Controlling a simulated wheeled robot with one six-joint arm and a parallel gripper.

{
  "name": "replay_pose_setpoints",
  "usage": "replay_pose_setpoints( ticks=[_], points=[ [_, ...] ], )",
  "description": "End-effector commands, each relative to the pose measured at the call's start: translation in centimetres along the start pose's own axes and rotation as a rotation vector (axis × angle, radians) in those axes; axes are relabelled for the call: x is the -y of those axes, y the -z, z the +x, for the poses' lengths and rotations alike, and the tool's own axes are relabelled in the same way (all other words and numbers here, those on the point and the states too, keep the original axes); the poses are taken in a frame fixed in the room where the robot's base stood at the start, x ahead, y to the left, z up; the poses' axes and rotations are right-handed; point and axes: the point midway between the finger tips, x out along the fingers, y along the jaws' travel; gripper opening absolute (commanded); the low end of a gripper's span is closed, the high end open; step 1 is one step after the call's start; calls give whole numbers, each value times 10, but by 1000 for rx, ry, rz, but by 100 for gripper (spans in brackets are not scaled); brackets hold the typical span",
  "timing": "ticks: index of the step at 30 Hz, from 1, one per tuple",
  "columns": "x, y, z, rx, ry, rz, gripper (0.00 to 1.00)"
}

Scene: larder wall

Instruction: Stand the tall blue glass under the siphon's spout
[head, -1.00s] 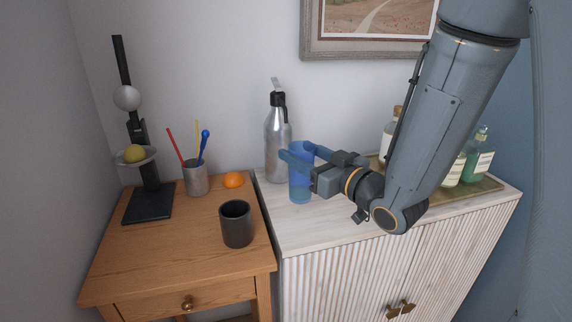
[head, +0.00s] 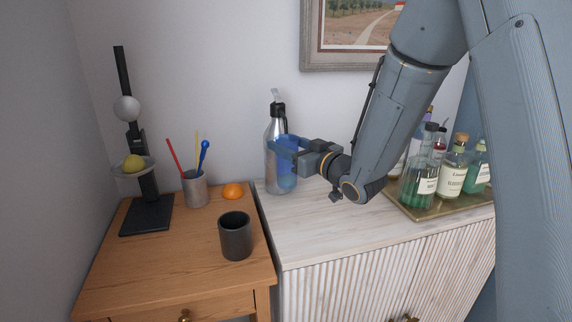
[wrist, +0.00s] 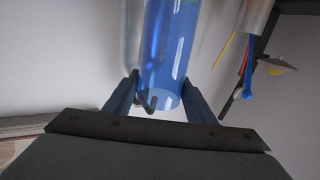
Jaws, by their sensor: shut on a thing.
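The tall blue glass (head: 287,175) is see-through and upright above the pale cabinet top, in front of the silver siphon (head: 270,180) and overlapping its right side. My gripper (head: 280,145) is shut on the glass, one finger on each side near its upper part. The siphon has a black head with a pale tip at the top; I cannot make out which way its spout points. In the wrist view the glass (wrist: 170,55) fills the space between my fingers. I cannot tell whether its base touches the cabinet.
A tray (head: 440,233) of several bottles stands on the cabinet (head: 335,230) at right. The wooden table (head: 170,270) at left bears a dark cup (head: 235,240), an orange (head: 232,190), a utensil pot (head: 195,190) and a black stand (head: 147,215). The cabinet's front middle is clear.

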Motion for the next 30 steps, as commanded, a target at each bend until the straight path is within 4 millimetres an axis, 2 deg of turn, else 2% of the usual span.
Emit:
replay_pose_setpoints(
  ticks=[2,10,17,24,30],
  points=[
    [-3,1,8,-1,1,0,0],
    [-3,-24,7,1,-1,1,0],
    [-3,-36,7,-1,0,0,0],
    [-3,-63,7,2,0,1,0],
    [-4,-69,10,-1,0,0,0]
  ],
)
